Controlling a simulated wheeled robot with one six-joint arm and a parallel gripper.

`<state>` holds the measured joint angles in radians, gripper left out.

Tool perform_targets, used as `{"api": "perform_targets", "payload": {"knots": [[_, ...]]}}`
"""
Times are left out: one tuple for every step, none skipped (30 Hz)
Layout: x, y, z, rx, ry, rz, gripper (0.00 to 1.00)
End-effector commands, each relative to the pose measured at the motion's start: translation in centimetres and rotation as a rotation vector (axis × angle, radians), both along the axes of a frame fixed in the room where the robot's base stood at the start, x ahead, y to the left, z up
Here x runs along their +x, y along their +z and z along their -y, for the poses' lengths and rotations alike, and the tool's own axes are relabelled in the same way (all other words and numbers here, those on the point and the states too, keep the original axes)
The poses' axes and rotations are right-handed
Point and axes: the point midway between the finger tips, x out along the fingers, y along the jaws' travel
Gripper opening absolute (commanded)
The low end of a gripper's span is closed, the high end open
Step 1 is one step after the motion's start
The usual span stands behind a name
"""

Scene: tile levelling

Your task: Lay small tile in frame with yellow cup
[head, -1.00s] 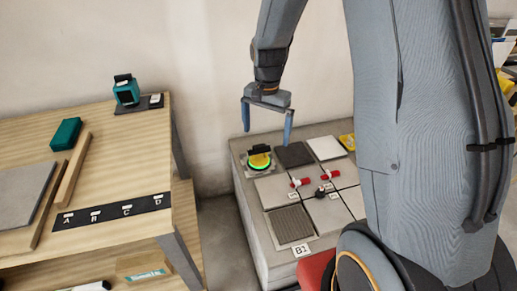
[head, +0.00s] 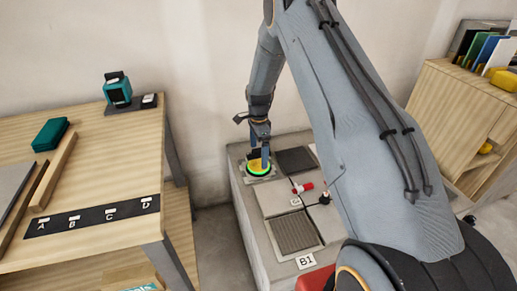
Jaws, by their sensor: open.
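A round cup with a yellow-green ring and dark top (head: 258,170) sits on a small light tile (head: 272,177) at the back left corner of the grey block. My gripper (head: 259,158) is open and points down at the cup, its fingers over or beside it. Whether they touch it I cannot tell. On the bench at left, a grey slab (head: 10,187) lies beside wooden strips (head: 52,172), partly cut off by the picture edge; I cannot tell whether this is the frame.
The grey block (head: 262,232) carries several tiles, a red-handled piece (head: 303,188) and a label B1. My arm hides its right side. The wooden bench (head: 95,180) holds a lettered strip (head: 95,217), a teal box (head: 50,134) and a teal device (head: 117,90). A cabinet stands right.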

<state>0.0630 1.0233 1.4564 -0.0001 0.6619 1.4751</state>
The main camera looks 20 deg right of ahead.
Motion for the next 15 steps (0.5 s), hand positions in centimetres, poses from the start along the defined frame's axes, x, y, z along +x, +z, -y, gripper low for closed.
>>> {"api": "perform_targets", "payload": {"knots": [[-0.1, -0.9, 0.0, 0.000, 0.000, -0.002, 1.00], [-0.1, -1.4, 0.0, 0.000, 0.001, -0.002, 1.00], [-0.1, -2.0, 0.0, 0.000, 0.001, -0.002, 1.00], [-0.1, -2.4, 0.0, 0.000, 0.001, -0.003, 1.00], [-0.1, -2.9, 0.0, 0.000, 0.001, -0.003, 1.00], [-0.1, -3.4, 0.0, 0.000, 0.001, -0.002, 1.00], [-0.1, -3.8, 0.0, 0.000, 0.002, -0.001, 1.00], [-0.1, -4.1, 0.0, 0.000, 0.002, -0.001, 1.00], [-0.1, -4.5, 0.0, 0.000, 0.002, -0.001, 1.00], [0.0, -4.8, 0.0, 0.000, 0.002, -0.001, 1.00], [0.0, -5.0, 0.0, 0.000, 0.002, -0.001, 1.00], [0.0, -5.2, 0.0, 0.000, 0.002, 0.000, 1.00], [0.0, -5.4, 0.0, 0.000, 0.002, -0.001, 1.00], [0.0, -5.5, 0.0, 0.000, 0.002, -0.001, 1.00], [-0.1, -5.6, 0.0, 0.000, 0.002, -0.001, 1.00]]}}
